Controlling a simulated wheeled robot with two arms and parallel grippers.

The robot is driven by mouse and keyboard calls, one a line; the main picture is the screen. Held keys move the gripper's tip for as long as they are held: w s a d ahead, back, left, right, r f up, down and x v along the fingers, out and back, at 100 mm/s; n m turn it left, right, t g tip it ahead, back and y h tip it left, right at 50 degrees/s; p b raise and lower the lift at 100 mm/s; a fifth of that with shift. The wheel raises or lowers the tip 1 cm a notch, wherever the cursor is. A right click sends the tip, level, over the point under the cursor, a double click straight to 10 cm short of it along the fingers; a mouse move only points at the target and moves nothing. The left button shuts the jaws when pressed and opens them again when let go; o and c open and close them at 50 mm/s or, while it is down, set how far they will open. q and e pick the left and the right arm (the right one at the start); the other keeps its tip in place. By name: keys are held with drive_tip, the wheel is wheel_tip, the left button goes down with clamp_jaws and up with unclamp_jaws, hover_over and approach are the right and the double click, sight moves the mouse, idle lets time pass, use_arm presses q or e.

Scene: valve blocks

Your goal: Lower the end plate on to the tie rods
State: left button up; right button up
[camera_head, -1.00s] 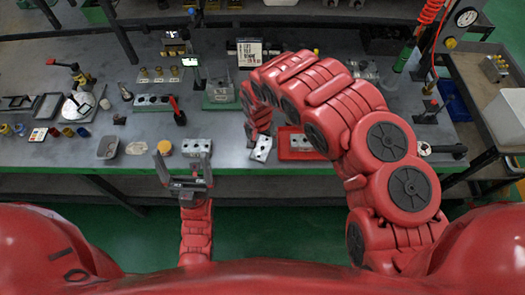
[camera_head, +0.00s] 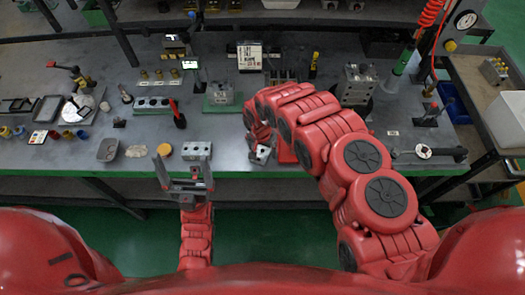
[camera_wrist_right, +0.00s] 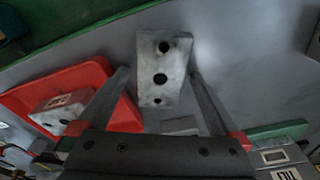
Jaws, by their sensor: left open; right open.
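A grey metal block with three dark holes, which looks like the end plate (camera_wrist_right: 160,88), lies on the table in the right wrist view. It also shows in the head view (camera_head: 260,155), partly covered by my right arm. My right gripper (camera_wrist_right: 160,74) is open, one finger on each side of the block; I cannot tell whether they touch it. My left gripper (camera_head: 182,172) is open and empty at the table's front edge, near another grey block (camera_head: 197,150). A green-based fixture (camera_head: 219,93) stands farther back; I cannot make out tie rods for certain.
A tall grey block assembly (camera_head: 356,84) stands at the back right. A red-handled tool (camera_head: 179,115) and a grey dish (camera_head: 107,149) are on the left.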

drive_tip(key=shift+c, duration=0.2)
clamp_jaws()
drive_tip(key=shift+w+r, duration=0.1)
